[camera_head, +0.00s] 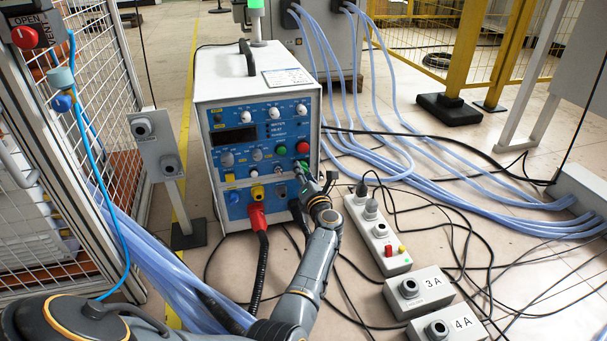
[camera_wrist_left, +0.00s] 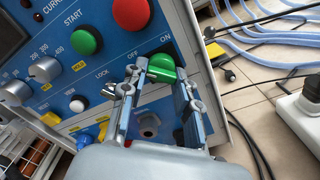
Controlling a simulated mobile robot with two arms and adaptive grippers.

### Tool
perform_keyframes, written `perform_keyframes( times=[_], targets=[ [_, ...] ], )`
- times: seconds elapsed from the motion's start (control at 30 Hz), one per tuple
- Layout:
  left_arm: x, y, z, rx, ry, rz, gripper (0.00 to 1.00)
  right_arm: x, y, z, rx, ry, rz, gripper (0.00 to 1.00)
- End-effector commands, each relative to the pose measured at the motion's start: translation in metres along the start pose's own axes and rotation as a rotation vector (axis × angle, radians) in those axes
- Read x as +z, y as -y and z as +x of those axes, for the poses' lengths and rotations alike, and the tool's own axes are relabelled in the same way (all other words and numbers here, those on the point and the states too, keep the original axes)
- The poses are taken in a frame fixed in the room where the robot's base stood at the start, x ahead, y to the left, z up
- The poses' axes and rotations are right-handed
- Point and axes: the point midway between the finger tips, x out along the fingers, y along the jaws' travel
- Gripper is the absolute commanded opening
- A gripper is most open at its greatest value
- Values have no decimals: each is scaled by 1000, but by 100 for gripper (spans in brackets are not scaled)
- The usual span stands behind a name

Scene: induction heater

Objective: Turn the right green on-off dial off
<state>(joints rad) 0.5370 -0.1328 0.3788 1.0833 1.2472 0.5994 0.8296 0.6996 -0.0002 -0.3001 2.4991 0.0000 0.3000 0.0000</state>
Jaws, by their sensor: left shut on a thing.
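The heater's blue front panel carries the green on-off dial (camera_wrist_left: 160,67) at its right side, under the OFF and ON labels in the left wrist view. My left gripper (camera_wrist_left: 161,76) has one finger on each side of this dial and is shut on it. In the head view my left gripper (camera_head: 305,178) reaches the lower right of the panel and mostly covers the dial. I cannot tell exactly which label the dial points to. My right gripper is not in view.
A red button (camera_wrist_left: 130,12) and a green START button (camera_wrist_left: 86,41) sit above the dial. A red plug with a cable (camera_head: 257,217) sticks out below. A power strip (camera_head: 377,235) and grey switch boxes (camera_head: 419,291) lie to the right, among loose black cables.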

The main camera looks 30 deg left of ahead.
Motion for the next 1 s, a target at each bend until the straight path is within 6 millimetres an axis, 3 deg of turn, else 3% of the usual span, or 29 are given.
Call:
perform_keyframes(
  times=[0.27,0.3,0.4,0.77,1.0],
  targets=[
    [-1,1,-1,-2,-2,-3,0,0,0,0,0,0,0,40],
    [-1,1,-1,-2,-2,-2,37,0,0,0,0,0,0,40],
    [-1,1,-1,-2,-2,-2,54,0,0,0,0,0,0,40],
    [1,-1,0,0,-1,27,54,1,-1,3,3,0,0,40],
    [4,-5,0,0,0,310,54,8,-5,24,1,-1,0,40]
  ],
)
